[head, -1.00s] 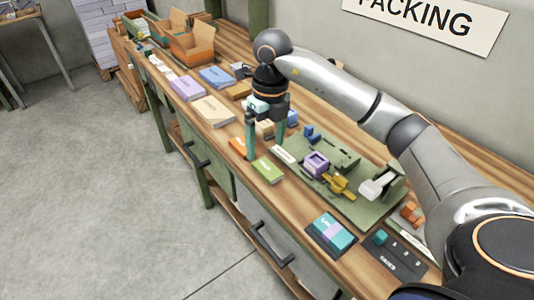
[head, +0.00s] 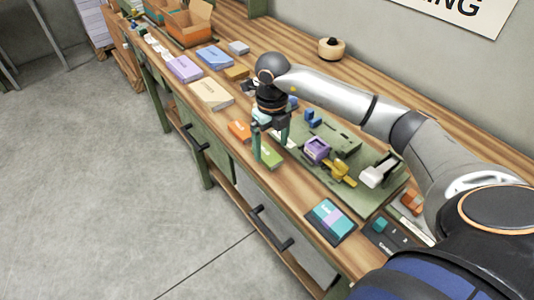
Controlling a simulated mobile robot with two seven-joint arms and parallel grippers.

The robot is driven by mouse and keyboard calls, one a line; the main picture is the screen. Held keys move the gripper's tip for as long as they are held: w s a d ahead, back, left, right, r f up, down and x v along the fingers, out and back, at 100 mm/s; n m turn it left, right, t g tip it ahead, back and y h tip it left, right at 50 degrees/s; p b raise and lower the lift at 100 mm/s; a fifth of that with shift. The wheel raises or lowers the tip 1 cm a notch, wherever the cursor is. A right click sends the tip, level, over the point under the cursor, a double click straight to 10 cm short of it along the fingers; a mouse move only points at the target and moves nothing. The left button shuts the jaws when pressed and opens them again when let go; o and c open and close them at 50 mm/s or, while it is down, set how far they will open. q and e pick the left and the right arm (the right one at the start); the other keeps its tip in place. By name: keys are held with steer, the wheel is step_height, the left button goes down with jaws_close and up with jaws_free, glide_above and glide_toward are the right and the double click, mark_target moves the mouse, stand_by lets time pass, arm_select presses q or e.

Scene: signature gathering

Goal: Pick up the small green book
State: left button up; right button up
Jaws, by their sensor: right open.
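The small green book (head: 271,159) lies flat on the wooden workbench (head: 299,197), near its front edge. My right gripper (head: 271,150) points down over the book, with its teal fingers spread apart. One finger is at the book's left side and the other is on its far right side. The near finger hides part of the book. I cannot tell whether the fingers touch it. My left gripper is not in the view.
An orange box (head: 239,131) lies close to the left of the book. A green tray (head: 376,201) with purple, yellow and blue parts is to the right. A teal and purple box (head: 330,221) lies near the front edge. Beige, lilac and blue books lie further left.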

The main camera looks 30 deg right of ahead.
mark_target(271, 157)
steer(key=shift+f, duration=1.6)
steer(key=shift+c, duration=0.2)
jaws_close()
steer(key=shift+r, duration=0.15)
